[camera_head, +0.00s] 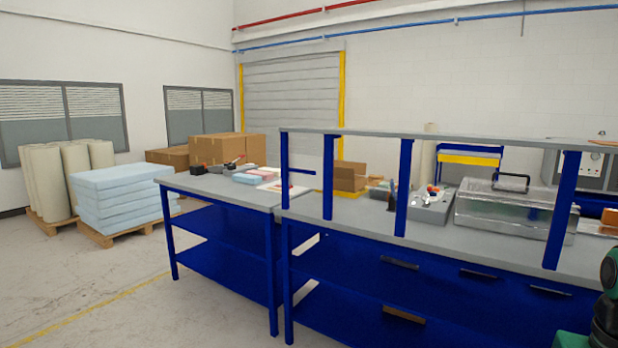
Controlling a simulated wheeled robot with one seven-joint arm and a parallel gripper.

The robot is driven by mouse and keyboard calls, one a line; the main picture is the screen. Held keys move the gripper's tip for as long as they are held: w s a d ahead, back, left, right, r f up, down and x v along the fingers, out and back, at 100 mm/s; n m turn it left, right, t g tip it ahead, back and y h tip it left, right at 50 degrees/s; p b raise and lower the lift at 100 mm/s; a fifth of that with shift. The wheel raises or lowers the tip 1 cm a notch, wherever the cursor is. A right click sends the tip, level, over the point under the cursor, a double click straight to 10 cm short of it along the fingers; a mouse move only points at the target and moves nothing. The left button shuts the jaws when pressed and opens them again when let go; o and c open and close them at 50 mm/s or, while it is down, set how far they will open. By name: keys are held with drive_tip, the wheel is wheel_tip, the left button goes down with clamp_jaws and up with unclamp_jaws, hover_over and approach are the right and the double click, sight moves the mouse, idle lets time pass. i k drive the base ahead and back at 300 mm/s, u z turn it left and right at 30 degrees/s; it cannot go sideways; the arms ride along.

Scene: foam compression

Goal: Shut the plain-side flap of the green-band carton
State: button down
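A small open brown carton (348,177) stands toward the back of the long blue workbench, behind the blue shelf uprights. A flap appears raised on it. It is small and far off, and I see no green band on it, so I cannot tell if it is the green-band carton or which side is plain. My gripper is not in view.
Large brown boxes (228,147) stand behind the left table (235,192). A grey control box (433,207) and a clear-sided case (515,212) sit on the workbench (465,240). A pallet of blue foam sheets (120,200) stands left. The floor (110,290) at front left is clear.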

sight(341, 173)
drive_tip(key=u, duration=0.05)
drive_tip(key=i, duration=1)
drive_tip(key=z, duration=0.05)
